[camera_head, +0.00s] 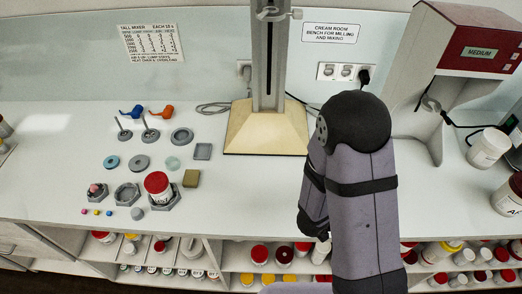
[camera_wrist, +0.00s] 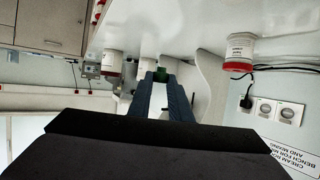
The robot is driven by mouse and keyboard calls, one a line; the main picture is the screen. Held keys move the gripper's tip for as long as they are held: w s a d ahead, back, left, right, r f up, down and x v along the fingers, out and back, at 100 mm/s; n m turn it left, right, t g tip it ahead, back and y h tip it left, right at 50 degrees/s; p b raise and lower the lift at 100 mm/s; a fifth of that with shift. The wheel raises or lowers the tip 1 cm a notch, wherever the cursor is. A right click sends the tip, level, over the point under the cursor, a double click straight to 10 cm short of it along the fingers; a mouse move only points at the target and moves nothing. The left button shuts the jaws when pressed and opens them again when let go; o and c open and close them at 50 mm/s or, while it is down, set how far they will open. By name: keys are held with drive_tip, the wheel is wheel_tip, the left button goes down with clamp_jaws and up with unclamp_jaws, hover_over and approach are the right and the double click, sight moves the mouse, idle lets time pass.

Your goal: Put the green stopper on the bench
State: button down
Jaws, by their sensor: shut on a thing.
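The green stopper (camera_wrist: 161,74) is a small dark green piece at the far end of my gripper in the wrist view. My gripper (camera_wrist: 161,83) is shut on it, with the two dark bluish fingers reaching away from the camera. The stopper looks held clear of surfaces, but its height above the bench is hard to tell. The bench (camera_head: 255,185) is a long pale worktop in the head view. There, my arm covers part of its right side, and the gripper and stopper are hidden.
Several small parts stand on the bench's left, including a red-lidded jar (camera_head: 157,184). A mixer stand (camera_head: 265,125) stands at the back. A red-topped machine (camera_head: 465,50) and white tubs (camera_head: 488,148) are at the right. The bench middle is clear. Shelves of jars lie below.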

drive_tip(key=w+a+f+n+t+b, duration=0.1)
drive_tip(key=a, duration=0.2)
drive_tip(key=w+a+f+n+t+y+b, duration=0.1)
drive_tip(key=a, duration=0.2)
drive_tip(key=w+a+n+t+y+b, duration=0.1)
drive_tip(key=a, duration=0.3)
drive_tip(key=shift+w+a+f, duration=0.1)
drive_tip(key=shift+w+f, duration=0.15)
drive_tip(key=shift+f, duration=0.15)
drive_tip(key=a+n+y+b, duration=0.1)
drive_tip(key=a, duration=0.3)
drive_tip(key=w+a+n+t+y+b, duration=0.1)
drive_tip(key=a, duration=0.3)
drive_tip(key=w+a+n+t+y+b, duration=0.1)
drive_tip(key=a, duration=0.3)
drive_tip(key=shift+w+f, duration=0.1)
drive_tip(key=shift+f, duration=0.15)
drive_tip(key=s+a+r+n+t+y+b, duration=0.2)
drive_tip(key=a+n+y+b, duration=0.25)
drive_tip(key=a, duration=1.55)
drive_tip(key=r+n+y, duration=0.2)
drive_tip(key=n+y, duration=0.3)
drive_tip(key=y, duration=0.1)
hover_over(194, 203)
drive_tip(key=shift+f+m+g+h, duration=0.1)
drive_tip(key=shift+m+g+h, duration=0.15)
drive_tip(key=shift+g, duration=0.15)
drive_tip(key=shift+f+p, duration=0.3)
drive_tip(key=shift+f, duration=4.7)
drive_tip(key=shift+f, duration=0.15)
